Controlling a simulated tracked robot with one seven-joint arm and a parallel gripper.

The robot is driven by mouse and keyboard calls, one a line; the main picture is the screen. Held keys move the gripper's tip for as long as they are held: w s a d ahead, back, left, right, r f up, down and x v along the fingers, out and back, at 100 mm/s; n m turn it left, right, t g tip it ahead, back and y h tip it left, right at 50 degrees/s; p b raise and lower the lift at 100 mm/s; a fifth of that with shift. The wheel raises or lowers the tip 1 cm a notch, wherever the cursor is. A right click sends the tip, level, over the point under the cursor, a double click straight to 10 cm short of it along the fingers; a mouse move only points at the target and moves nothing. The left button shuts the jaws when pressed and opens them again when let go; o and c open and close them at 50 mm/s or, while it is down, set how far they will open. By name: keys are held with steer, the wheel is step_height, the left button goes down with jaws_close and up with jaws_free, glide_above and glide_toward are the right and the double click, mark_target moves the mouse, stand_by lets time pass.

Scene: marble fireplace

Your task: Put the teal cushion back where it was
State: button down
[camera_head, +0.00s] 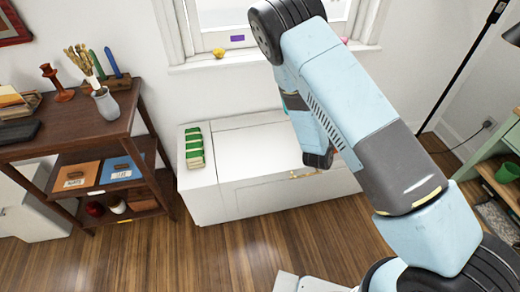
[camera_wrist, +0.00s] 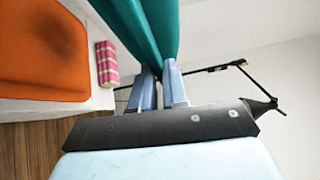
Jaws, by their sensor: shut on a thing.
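In the wrist view the teal cushion (camera_wrist: 150,30) is pinched between the two fingers of my gripper (camera_wrist: 161,76). It fills the top middle of the view and runs out of the top edge. The gripper is shut on it. In the head view my arm crosses the window bench (camera_head: 265,160) and hides the gripper; I cannot make out the teal cushion there for sure. In the wrist view an orange cushion (camera_wrist: 40,50) lies on a white surface to the left, apart from the teal one.
A pink and yellow striped bundle (camera_wrist: 107,63) lies beside the orange cushion. A green striped bundle (camera_head: 194,148) sits on the bench's left part, with bare white top right of it. A dark wooden shelf (camera_head: 75,132) stands left, a green shelf unit (camera_head: 488,165) right.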

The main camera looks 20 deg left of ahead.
steer(key=s+a+f+n+y, duration=0.1)
steer(key=s+a+f, duration=0.4)
steer(key=s+f, duration=0.3)
steer(key=s+a+f+y, duration=0.2)
steer(key=s+a+f, duration=0.35)
steer(key=s, duration=0.35)
steer(key=shift+t, duration=0.3)
steer(key=w+a+f, duration=0.2)
steer(key=a+f, duration=0.1)
steer(key=w+a+f, duration=0.6)
steer(key=shift+f, duration=0.15)
steer(key=shift+w+a+f, duration=0.15)
steer(key=shift+a+f, duration=0.1)
steer(key=shift+f, duration=0.2)
steer(key=shift+w+a+f, duration=0.15)
steer(key=shift+a+f, duration=0.05)
steer(key=shift+f, duration=1.7)
steer(key=c, duration=1.1)
jaws_free()
